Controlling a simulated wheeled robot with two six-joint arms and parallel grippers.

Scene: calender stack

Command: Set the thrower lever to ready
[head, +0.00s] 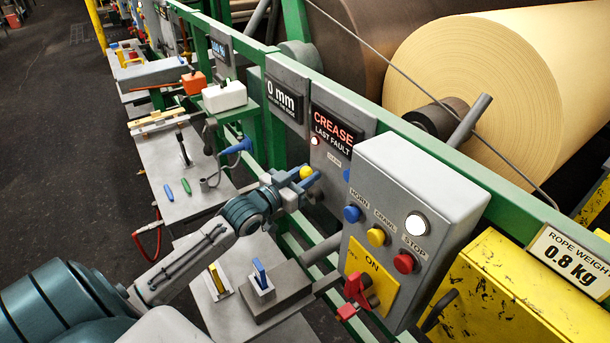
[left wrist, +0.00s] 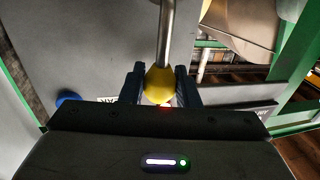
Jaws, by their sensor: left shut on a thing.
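My left gripper (head: 303,178) reaches in front of the panel with the "CREASE LAST FAULT" display (head: 334,130). It is shut on the yellow ball knob (head: 306,172) of a lever. In the left wrist view the yellow knob (left wrist: 159,85) sits between the two dark fingers (left wrist: 160,88), and a bare metal rod (left wrist: 167,35) runs from it to the top edge. No label naming this lever as the thrower lever can be read, and its ready mark cannot be made out. My right gripper is not in view.
A grey control box (head: 400,205) with blue, yellow, red and white buttons and a red-handled ON switch (head: 357,290) stands right of my gripper. Small yellow (head: 217,278) and blue (head: 262,274) levers are below. A green rail (head: 430,150) runs behind. Dark floor lies left.

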